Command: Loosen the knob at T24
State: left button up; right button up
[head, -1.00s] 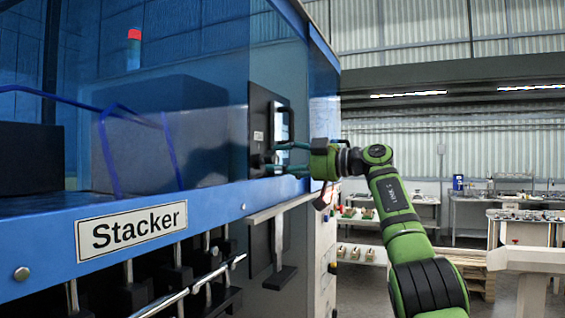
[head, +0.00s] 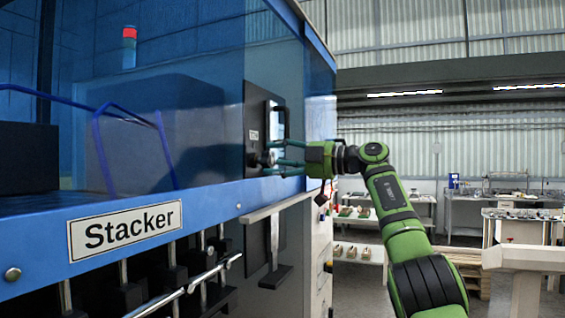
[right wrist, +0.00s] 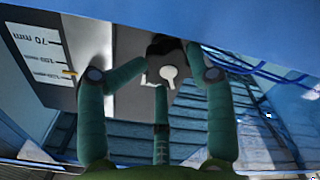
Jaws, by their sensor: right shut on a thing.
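The T24 knob (head: 263,159) is small and dark and sits low on a black panel (head: 256,112) with a small label (head: 254,135) that appears to read T24. My right gripper (head: 274,158) reaches it from the right, its green fingers around the knob. In the right wrist view, the dark knob (right wrist: 160,46) has a pale, pointer-like part (right wrist: 168,72). The fingers of the gripper (right wrist: 155,72) are shut on it, two at the sides and one below. The knob's far side is hidden. My left gripper is not in view.
A black handle (head: 282,123) stands out from the panel just above the fingers. The blue Stacker housing (head: 215,195) fills the left, with a ledge (head: 275,207) below the gripper. A millimetre scale (right wrist: 40,50) is near the fingers. Shelves and benches (head: 465,215) stand far behind.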

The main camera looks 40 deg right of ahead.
jog(key=shift+a+r+n, duration=0.25)
jog(key=shift+a+n, duration=0.05)
jog(key=shift+n, duration=0.4)
jog(key=shift+f, duration=0.1)
jog(key=o, duration=0.7)
jog(key=shift+a, duration=0.15)
jog(key=shift+f, duration=0.1)
jog(key=v, duration=0.8)
jog(key=shift+d, duration=0.35)
